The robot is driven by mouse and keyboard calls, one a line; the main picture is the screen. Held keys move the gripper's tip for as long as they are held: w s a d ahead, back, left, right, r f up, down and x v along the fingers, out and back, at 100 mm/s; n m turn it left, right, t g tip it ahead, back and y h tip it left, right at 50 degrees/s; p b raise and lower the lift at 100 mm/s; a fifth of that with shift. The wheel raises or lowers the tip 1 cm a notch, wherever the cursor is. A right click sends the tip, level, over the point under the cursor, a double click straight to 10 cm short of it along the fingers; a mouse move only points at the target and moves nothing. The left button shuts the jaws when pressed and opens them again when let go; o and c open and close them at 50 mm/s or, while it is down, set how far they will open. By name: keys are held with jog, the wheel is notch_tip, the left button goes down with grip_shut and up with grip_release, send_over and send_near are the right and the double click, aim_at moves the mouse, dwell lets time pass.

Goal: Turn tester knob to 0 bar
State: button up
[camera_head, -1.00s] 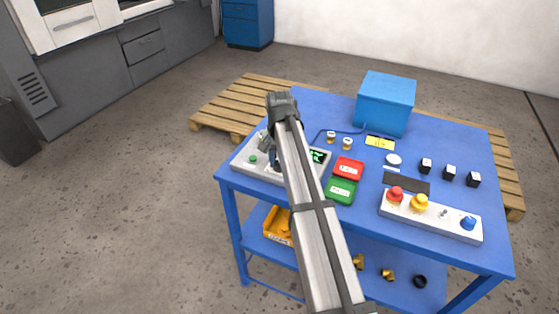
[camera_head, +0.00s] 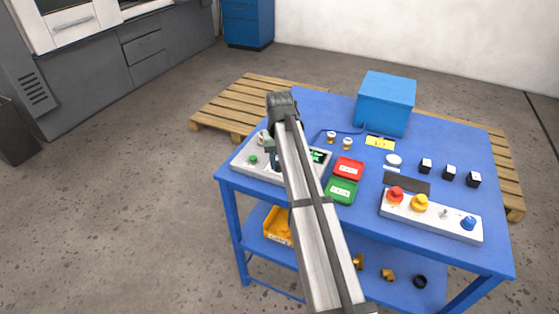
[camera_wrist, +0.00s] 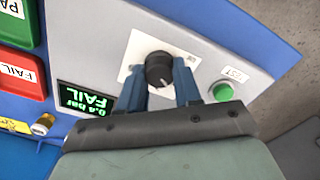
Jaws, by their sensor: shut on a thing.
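The tester (camera_head: 248,168) is a light grey panel at the left of the blue table. Its black round knob (camera_wrist: 158,68) sits on a white plate in the wrist view, with a pale pointer mark on it. My gripper (camera_wrist: 160,76) has its two blue fingers on either side of the knob and is shut on it. The tester display (camera_wrist: 88,101) shows green text that appears to read 0.4 bar and FAIL. The green TEST button (camera_wrist: 222,91) is beside the gripper. In the head view my arm hides the knob and most of the gripper.
Red (camera_head: 348,168) and green (camera_head: 341,191) labelled trays lie right of the tester. A blue box (camera_head: 386,103) stands at the back. A control panel (camera_head: 430,215) with coloured buttons is at the right front. Small brass fittings (camera_head: 347,144) lie behind the trays.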

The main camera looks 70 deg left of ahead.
jog(key=o, duration=1)
jog(key=shift+o, duration=0.2)
notch_tip(320, 180, up, 14)
jog(key=shift+f, duration=0.1)
dwell(0.6)
